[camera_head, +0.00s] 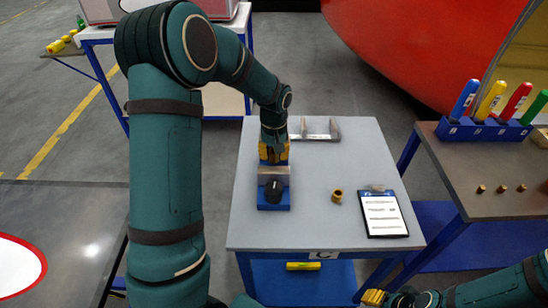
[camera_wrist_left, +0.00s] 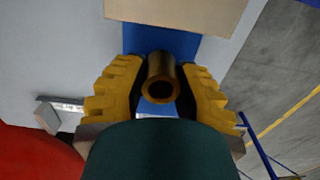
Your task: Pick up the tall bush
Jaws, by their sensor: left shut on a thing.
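The tall bush (camera_wrist_left: 161,68) is a brass-coloured hollow cylinder, seen end-on in the left wrist view between my left gripper's yellow fingers (camera_wrist_left: 160,90). The left gripper is shut on it. In the head view the left gripper (camera_head: 274,154) is at the far end of a blue fixture (camera_head: 274,199) with a black knob, and hides the bush. I cannot tell whether the bush is clear of the surface below. A shorter brass bush (camera_head: 337,196) stands on the grey table. My right gripper (camera_head: 373,297) is low at the bottom; its jaw state is unclear.
The grey table (camera_head: 310,228) also holds a clipboard (camera_head: 382,214) at the right and a metal bracket (camera_head: 315,130) at the back. A side table at the right carries a blue rack (camera_head: 484,129) of coloured tubes and several small brass parts. The table's front middle is clear.

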